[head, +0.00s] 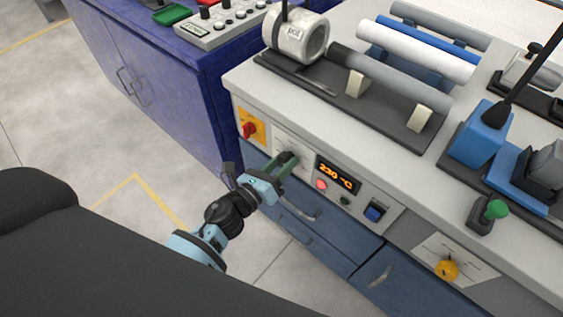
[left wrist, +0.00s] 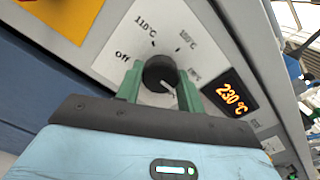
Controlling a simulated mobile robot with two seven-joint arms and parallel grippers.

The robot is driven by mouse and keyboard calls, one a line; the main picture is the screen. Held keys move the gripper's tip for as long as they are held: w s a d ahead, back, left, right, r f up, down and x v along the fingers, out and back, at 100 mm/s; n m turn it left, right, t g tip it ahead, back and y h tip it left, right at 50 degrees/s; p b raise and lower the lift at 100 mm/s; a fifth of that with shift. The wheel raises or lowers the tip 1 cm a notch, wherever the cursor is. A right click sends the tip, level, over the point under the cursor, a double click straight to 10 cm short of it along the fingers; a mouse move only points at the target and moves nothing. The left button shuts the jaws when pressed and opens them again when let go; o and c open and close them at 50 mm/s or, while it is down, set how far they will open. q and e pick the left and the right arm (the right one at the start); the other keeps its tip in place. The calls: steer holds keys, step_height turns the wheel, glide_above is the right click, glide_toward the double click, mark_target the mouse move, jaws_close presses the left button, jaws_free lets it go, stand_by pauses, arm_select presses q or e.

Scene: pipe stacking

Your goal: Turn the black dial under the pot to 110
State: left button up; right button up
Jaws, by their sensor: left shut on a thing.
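The black dial (left wrist: 158,72) sits on a light panel marked Off, 110°C and further marks to the right. A pale line on the dial points to the lower right in the left wrist view, but its exact setting is hard to tell. My left gripper (left wrist: 161,88) is shut on the dial, one green finger on each side. In the head view my left gripper (head: 287,167) reaches the panel below the white pot (head: 290,38), mostly covering the dial. The orange display (head: 338,178) beside it reads 230 °C. My right gripper is not in view.
A red switch (head: 249,130) on a yellow plate is left of the dial. A red button (head: 321,185), a green button and a blue switch (head: 374,213) lie to the right. Drawer handles (head: 298,211) stick out below. The floor at left is clear.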

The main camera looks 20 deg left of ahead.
arm_select(q)
steer(key=n, duration=0.2)
steer(key=shift+n, duration=0.4)
steer(key=n+p, duration=0.1)
steer(key=n, duration=0.2)
steer(key=shift+r+n, duration=0.1)
steer(key=shift+n, duration=0.2)
steer(key=n+p, duration=0.1)
steer(key=n, duration=0.4)
steer(key=shift+p, duration=0.4)
steer(key=n+p, duration=0.1)
steer(key=n, duration=0.4)
steer(key=n+p, duration=0.1)
steer(key=n, duration=0.2)
steer(key=shift+r+n, duration=0.1)
steer(key=shift+n, duration=0.2)
steer(key=n+p, duration=0.1)
steer(key=n, duration=0.2)
steer(key=shift+n, duration=0.3)
steer(key=n, duration=0.5)
steer(key=shift+n, duration=0.4)
steer(key=shift+p, duration=0.3)
